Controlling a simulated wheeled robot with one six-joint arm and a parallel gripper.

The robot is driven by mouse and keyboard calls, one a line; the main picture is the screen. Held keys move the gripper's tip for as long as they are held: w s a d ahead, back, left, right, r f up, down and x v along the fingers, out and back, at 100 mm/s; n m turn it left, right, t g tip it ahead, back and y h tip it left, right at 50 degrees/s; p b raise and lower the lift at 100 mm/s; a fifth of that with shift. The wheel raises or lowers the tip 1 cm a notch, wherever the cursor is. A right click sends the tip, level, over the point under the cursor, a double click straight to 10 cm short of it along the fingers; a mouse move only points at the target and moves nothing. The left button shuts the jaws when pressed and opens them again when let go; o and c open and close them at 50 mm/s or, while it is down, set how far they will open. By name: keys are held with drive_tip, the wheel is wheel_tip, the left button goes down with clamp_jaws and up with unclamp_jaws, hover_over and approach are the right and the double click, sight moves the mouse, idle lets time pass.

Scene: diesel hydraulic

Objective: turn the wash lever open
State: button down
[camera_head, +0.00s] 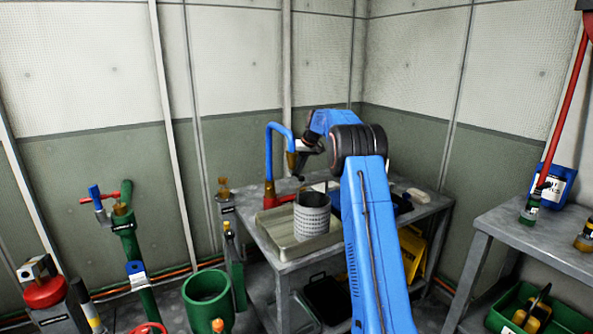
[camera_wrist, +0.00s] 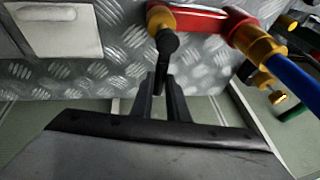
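The wash lever (camera_wrist: 165,58) is a black handle on a yellow fitting at the end of a red valve body (camera_wrist: 195,22). In the wrist view it points down toward my gripper (camera_wrist: 161,84). The two dark fingers stand apart, with the lever's free end appearing between their tips. Whether they touch it is not clear. In the head view, the red valve body (camera_head: 285,198) sits on the metal table below a blue bent pipe (camera_head: 268,150) with a brass end. My gripper (camera_head: 299,174) is small and dark there, and the lever is not distinguishable.
A grey tray (camera_head: 270,235) holds a ribbed grey cylinder (camera_head: 312,215) near my arm. A pale block (camera_wrist: 60,30) lies on the table (camera_wrist: 110,70) in the wrist view. Green pipes and a green pot (camera_head: 207,297) stand left. A second table (camera_head: 545,235) stands right.

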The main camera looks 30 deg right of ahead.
drive_tip(key=shift+d, duration=0.1)
drive_tip(key=s+d+m+g+h, duration=0.1)
drive_tip(key=s+d+m+h, duration=0.1)
drive_tip(key=m, duration=0.7)
drive_tip(key=s+d+m+g+h, duration=0.1)
drive_tip(key=s+d+m+h, duration=0.2)
drive_tip(key=m, duration=0.6)
drive_tip(key=shift+s+h, duration=0.4)
drive_tip(key=shift+h, duration=0.4)
drive_tip(key=c, duration=1.7)
unclamp_jaws()
drive_tip(key=shift+v, duration=3.85)
